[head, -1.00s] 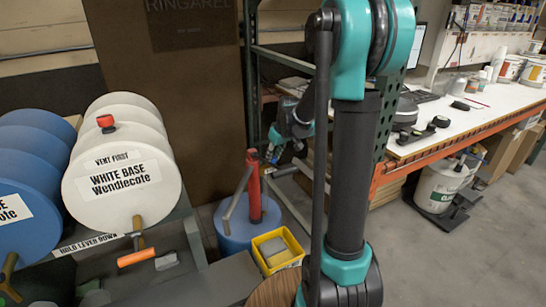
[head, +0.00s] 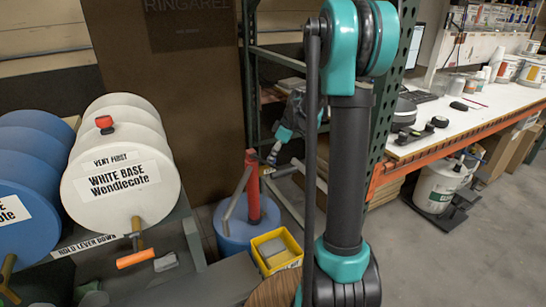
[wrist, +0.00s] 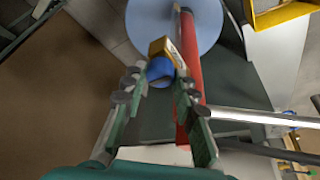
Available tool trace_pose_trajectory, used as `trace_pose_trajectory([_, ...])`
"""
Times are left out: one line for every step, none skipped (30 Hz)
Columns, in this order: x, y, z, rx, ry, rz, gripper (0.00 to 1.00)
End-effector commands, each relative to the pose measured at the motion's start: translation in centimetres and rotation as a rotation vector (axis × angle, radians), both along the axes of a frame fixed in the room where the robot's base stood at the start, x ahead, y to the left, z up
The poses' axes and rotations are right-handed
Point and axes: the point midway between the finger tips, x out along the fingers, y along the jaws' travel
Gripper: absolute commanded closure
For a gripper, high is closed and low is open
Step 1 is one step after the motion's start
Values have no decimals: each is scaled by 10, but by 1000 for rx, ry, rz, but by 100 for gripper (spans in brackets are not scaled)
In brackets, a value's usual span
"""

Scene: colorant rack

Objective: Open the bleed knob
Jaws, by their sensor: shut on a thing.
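In the wrist view a blue round knob (wrist: 160,69) on a small brass fitting (wrist: 165,48) sits between the fingertips of my gripper (wrist: 160,80). The fingers are closed in on the knob from both sides. I take this as the bleed knob. The fitting is beside the red pump column (wrist: 190,80), which stands on a blue drum (wrist: 145,15). In the head view the red pump (head: 253,187) stands upright on the blue drum (head: 232,240), with my gripper (head: 270,156) just right of its upper part. The knob is too small to make out there.
White and blue barrels (head: 122,175) lie on a rack at left. A green shelf upright (head: 248,75) stands behind; a workbench (head: 460,125) is at right.

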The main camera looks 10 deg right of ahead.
Motion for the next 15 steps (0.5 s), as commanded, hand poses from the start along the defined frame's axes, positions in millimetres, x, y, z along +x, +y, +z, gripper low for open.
trace_pose_trajectory([0,-1,0,-1,0,5,100])
trace_pose_trajectory([0,-1,0,-1,0,7,100])
trace_pose_trajectory([0,-1,0,-1,0,9,100])
trace_pose_trajectory([0,-1,0,-1,0,10,100])
trace_pose_trajectory([0,-1,0,-1,0,12,100])
trace_pose_trajectory([0,-1,0,-1,0,12,100])
trace_pose_trajectory([0,-1,0,-1,0,12,100])
trace_pose_trajectory([0,-1,0,-1,0,12,100])
trace_pose_trajectory([0,-1,0,-1,0,12,100])
trace_pose_trajectory([0,-1,0,-1,0,12,100])
trace_pose_trajectory([0,-1,0,-1,0,12,100])
trace_pose_trajectory([0,-1,0,-1,0,12,100])
trace_pose_trajectory([0,-1,0,-1,0,12,100])
trace_pose_trajectory([0,-1,0,-1,0,12,100])
trace_pose_trajectory([0,-1,0,-1,0,12,67])
